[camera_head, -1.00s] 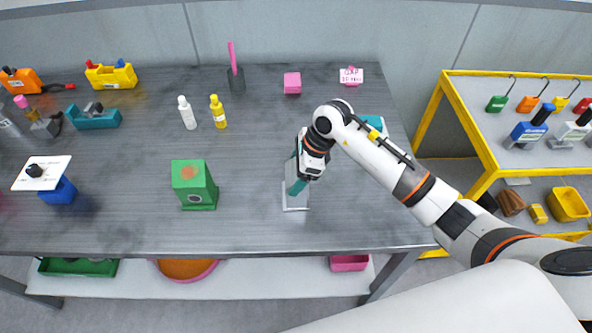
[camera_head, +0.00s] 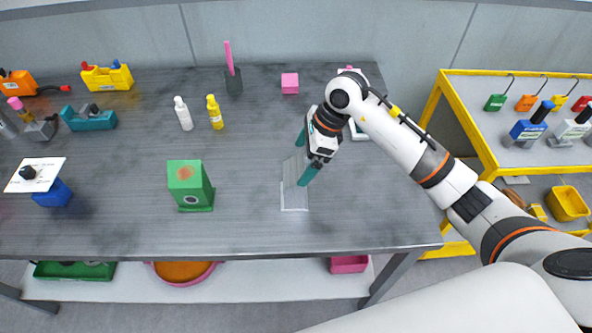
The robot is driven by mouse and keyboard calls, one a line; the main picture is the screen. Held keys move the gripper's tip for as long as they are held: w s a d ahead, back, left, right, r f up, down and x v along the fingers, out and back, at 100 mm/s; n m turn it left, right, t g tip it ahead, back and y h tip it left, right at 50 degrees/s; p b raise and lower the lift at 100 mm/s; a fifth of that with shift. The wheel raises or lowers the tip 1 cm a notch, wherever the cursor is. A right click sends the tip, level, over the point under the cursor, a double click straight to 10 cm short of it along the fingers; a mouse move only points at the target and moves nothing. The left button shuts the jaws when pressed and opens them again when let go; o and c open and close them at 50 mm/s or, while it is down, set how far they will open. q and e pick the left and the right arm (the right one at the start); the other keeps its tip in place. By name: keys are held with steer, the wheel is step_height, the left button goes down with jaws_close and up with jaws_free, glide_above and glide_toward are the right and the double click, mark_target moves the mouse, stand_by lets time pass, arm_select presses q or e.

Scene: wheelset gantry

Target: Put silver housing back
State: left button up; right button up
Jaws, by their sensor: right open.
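The silver housing (camera_head: 293,180) stands on the grey table, right of centre, with its flat base plate towards the front edge. My right gripper (camera_head: 304,157) is at its upper right side, with its teal fingers spread apart. The lower finger is close to the housing's right side; I cannot tell whether it touches. The gripper partly hides the top of the housing. My left gripper is not in view.
A green housing (camera_head: 188,184) stands to the left on the table (camera_head: 240,228). White (camera_head: 183,114) and yellow (camera_head: 215,112) bottles and a pink cube (camera_head: 290,83) are behind. A yellow-framed rack (camera_head: 470,130) stands at the right. The table's front right is clear.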

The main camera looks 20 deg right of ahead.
steer(key=b+v, duration=0.1)
steer(key=v, duration=0.4)
steer(key=shift+d+r, duration=0.15)
steer(key=shift+r, duration=0.25)
